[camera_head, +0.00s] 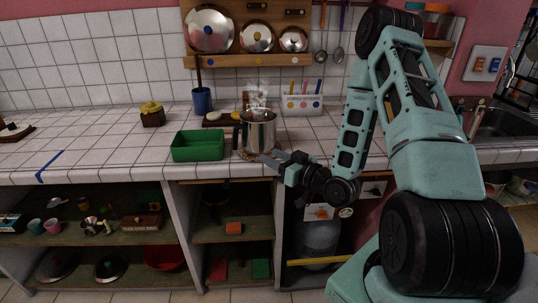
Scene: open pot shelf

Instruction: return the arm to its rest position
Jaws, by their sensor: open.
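My arm, teal and black, reaches in from the right side of the head view and bends down at its elbow. My gripper (272,160) is at the counter's front edge, pointing left, with its jaws open. It is just in front of and below the steel pot (258,131). Whether the fingertips touch the pot cannot be told from this view. The pot stands upright on the tiled counter (80,160) with steam above it.
A green bin (198,146) stands left of the pot. A blue cup (202,100) and a white utensil holder (302,104) are behind. Lids (209,30) hang on the wall rack. Open shelves (110,218) lie below the counter. The left counter is mostly clear.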

